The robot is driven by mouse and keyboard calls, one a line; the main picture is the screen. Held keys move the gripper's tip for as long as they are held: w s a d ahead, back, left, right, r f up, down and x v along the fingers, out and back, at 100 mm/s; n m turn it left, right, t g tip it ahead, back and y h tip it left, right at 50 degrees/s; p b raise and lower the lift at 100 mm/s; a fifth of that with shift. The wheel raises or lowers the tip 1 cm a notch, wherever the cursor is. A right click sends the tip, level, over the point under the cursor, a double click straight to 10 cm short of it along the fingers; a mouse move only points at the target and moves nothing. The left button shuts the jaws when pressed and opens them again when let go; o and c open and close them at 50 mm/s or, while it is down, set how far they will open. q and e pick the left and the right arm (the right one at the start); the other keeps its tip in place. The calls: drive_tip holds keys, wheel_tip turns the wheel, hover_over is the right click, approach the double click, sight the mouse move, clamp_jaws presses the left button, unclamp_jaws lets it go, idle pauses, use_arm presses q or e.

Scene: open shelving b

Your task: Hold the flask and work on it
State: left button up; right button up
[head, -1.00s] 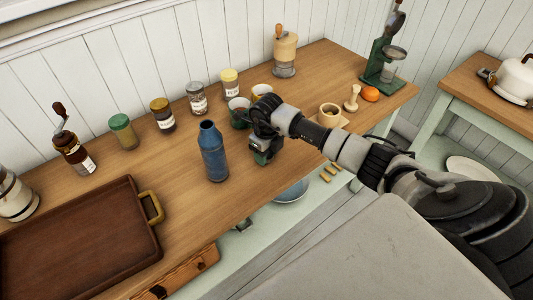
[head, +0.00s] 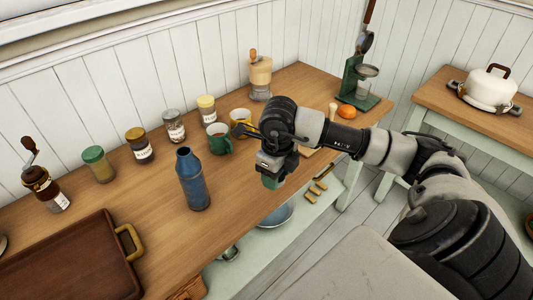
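The flask (head: 193,182) is a blue bottle with a dark open mouth. It stands upright on the wooden worktop, near the front edge. My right gripper (head: 250,134) comes in from the right and is to the right of the flask, apart from it. Its fingers are small and dark against the worktop and partly hidden by the wrist, so I cannot tell how far they are open. Nothing is seen held in it. My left gripper is out of view.
Several jars line the wall. A brown tray (head: 75,262) with a brass handle lies front left. A green press (head: 356,82) and an orange (head: 346,112) are at the far right end.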

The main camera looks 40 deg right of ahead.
drive_tip(key=shift+s+r, duration=0.15)
drive_tip(key=shift+s, duration=0.05)
